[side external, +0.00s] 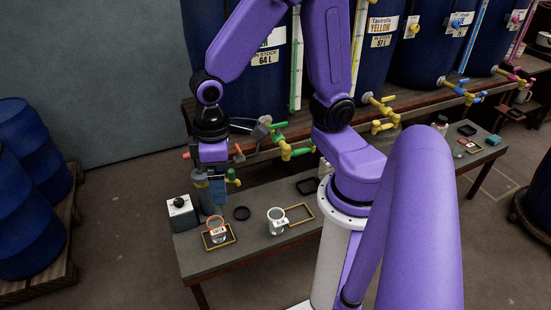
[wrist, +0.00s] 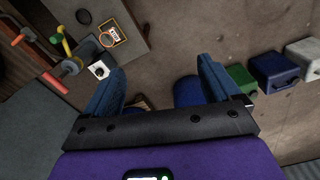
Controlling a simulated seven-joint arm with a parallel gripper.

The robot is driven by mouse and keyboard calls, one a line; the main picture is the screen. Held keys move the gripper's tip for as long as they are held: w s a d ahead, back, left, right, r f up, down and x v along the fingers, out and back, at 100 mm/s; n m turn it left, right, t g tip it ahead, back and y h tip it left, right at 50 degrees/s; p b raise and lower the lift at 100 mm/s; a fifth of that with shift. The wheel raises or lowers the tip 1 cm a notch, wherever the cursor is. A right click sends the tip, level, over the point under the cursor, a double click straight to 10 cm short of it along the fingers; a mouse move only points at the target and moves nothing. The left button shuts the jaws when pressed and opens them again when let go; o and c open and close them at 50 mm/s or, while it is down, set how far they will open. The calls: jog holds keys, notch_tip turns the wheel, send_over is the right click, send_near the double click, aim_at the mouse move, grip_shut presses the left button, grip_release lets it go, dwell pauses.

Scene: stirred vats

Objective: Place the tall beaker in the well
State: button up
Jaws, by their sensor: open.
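A clear beaker with an orange rim and a white label (side external: 216,232) stands inside a yellow rectangular outline on the bench; it also shows in the wrist view (wrist: 106,39). A second clear beaker with a pale rim (side external: 277,222) stands to its right, beside another yellow outline (side external: 300,214). I cannot tell for sure which is the tall one. A dark ring (side external: 241,213) lies flat between and behind them; whether it is the well is unclear. My gripper (wrist: 162,66) is open and empty, pointing down. In the side view my gripper (side external: 214,195) appears just behind the orange-rimmed beaker, apart from it.
A grey-white box with a black knob (side external: 181,213) stands at the bench's left end. Blue vats with coloured taps (side external: 285,148) line the back. Green and blue bins (wrist: 274,70) stand on the floor.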

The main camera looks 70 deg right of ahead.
jog(key=s+d+r+n, duration=0.2)
jog(key=s+n, duration=0.1)
jog(key=s, duration=0.2)
jog(key=s+d+r+n, duration=0.2)
jog(key=s+n, duration=0.1)
jog(key=s, duration=0.3)
jog(key=shift+r+n, duration=0.3)
jog(key=shift+n, duration=0.1)
